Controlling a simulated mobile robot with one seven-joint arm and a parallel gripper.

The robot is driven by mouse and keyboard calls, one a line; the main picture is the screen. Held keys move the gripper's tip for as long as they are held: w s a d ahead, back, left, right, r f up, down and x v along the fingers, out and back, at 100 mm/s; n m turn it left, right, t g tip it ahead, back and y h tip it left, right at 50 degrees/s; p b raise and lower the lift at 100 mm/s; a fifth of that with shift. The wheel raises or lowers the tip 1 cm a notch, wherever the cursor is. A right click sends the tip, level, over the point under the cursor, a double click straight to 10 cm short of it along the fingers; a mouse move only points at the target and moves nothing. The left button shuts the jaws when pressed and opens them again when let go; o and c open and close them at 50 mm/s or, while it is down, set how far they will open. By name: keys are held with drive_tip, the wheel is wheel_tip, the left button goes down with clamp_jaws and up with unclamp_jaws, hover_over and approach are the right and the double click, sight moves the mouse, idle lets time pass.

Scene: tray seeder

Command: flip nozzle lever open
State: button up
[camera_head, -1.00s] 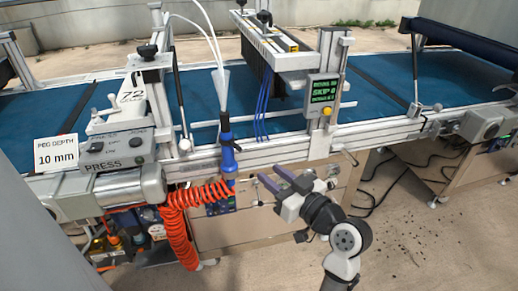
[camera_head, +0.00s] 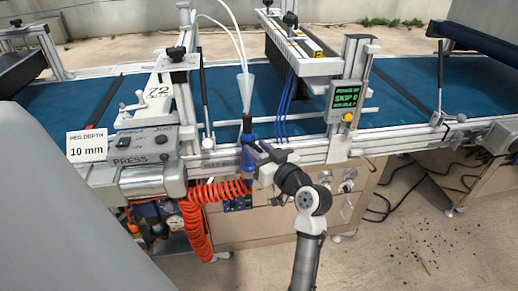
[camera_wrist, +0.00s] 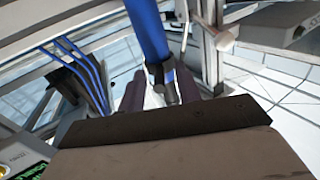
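The blue nozzle (camera_head: 246,158) hangs upright at the machine's front rail, with a black upper part below a white funnel. My gripper (camera_head: 257,152) is right beside it and partly covers it. In the wrist view the blue nozzle body (camera_wrist: 149,32) comes down from the top toward my gripper (camera_wrist: 160,92). The two dark fingers are apart, one on each side of a small grey and dark fitting (camera_wrist: 164,84) at its lower end. I cannot tell whether this fitting is the lever, or whether the fingers touch it. The lever's position is not clear.
An orange coiled hose (camera_head: 197,222) hangs left of my arm. The front rail (camera_head: 320,150) and a box with a green display (camera_head: 345,97) are close by. The press unit (camera_head: 140,160) stands to the left. Open floor lies at the right.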

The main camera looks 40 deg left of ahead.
drive_tip(key=shift+c, duration=0.3)
clamp_jaws()
drive_tip(key=shift+w+d+f+n+g+b, duration=0.1)
drive_tip(key=shift+w+f+n+g+b, duration=0.3)
drive_tip(key=shift+b, duration=0.8)
drive_tip(key=shift+r+n+g+b, duration=0.25)
drive_tip(key=shift+n+g+b, duration=0.15)
drive_tip(key=shift+g+b, duration=0.3)
drive_tip(key=shift+r+g+y, duration=0.1)
drive_tip(key=shift+g+y, duration=0.2)
drive_tip(key=shift+g, duration=0.1)
drive_tip(key=shift+o, duration=0.3)
unclamp_jaws()
